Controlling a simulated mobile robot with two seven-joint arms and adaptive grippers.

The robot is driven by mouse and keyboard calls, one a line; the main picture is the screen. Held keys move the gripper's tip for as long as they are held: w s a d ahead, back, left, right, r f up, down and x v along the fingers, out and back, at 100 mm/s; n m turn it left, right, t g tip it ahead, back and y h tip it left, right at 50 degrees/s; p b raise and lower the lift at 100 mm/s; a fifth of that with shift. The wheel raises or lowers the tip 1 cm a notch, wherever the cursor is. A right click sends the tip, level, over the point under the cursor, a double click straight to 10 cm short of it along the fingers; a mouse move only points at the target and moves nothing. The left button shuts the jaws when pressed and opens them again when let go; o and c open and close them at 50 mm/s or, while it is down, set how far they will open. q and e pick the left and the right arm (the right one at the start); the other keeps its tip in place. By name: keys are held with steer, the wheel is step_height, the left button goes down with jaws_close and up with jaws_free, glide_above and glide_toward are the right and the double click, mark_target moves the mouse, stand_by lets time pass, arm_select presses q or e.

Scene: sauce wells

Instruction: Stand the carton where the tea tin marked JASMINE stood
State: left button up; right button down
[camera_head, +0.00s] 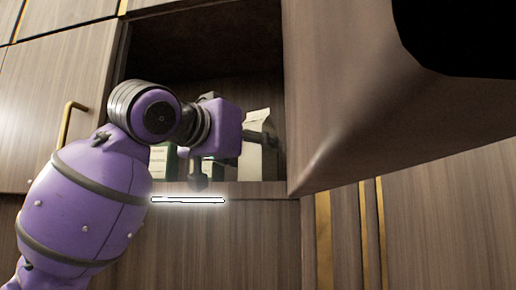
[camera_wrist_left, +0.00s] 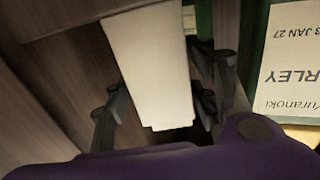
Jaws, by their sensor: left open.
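A pale cream carton (camera_head: 258,160) stands in the open cabinet, near its right wall. It also shows in the left wrist view (camera_wrist_left: 152,60). My left gripper (camera_head: 232,160) is inside the cabinet opening. In the wrist view its open fingers (camera_wrist_left: 158,98) lie on either side of the carton; I cannot tell whether they touch it. A green tin (camera_wrist_left: 289,62) with a white label ending in "RLEY" is right of the gripper in the wrist view. In the head view a green and white tin (camera_head: 162,162) is partly hidden behind my arm. No JASMINE marking is readable.
The cabinet's open door (camera_head: 350,110) juts out on the right. The shelf's front edge (camera_head: 250,189) runs below the carton, with a bright strip (camera_head: 188,200) under it. A closed door with a brass handle (camera_head: 66,122) is on the left.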

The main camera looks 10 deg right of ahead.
arm_select(q)
steer(key=v, duration=1.1)
steer(key=shift+a, duration=0.2)
